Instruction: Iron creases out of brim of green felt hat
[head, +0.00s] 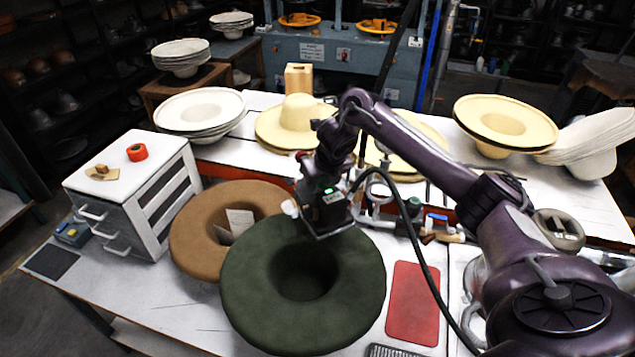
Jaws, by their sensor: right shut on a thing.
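The green felt hat (245,285) lies brim-up on the white table at the front centre, its round crown opening facing me. My right gripper (322,200) reaches in from the right over the far edge of the brim. It is shut on what looks like the iron (333,226), a dark block with a thin metal lower edge. The iron is at the brim's far side; I cannot tell whether it touches the felt. The gripper and arm hide part of that edge. No creases can be made out. My left gripper is not in view.
A brown hat (200,232) with a paper tag lies left of the green one. A red pad (413,302) lies to the right. A black cable (432,280) loops past it. A white drawer unit (130,180) stands left. Pale hats (296,125) fill the back table.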

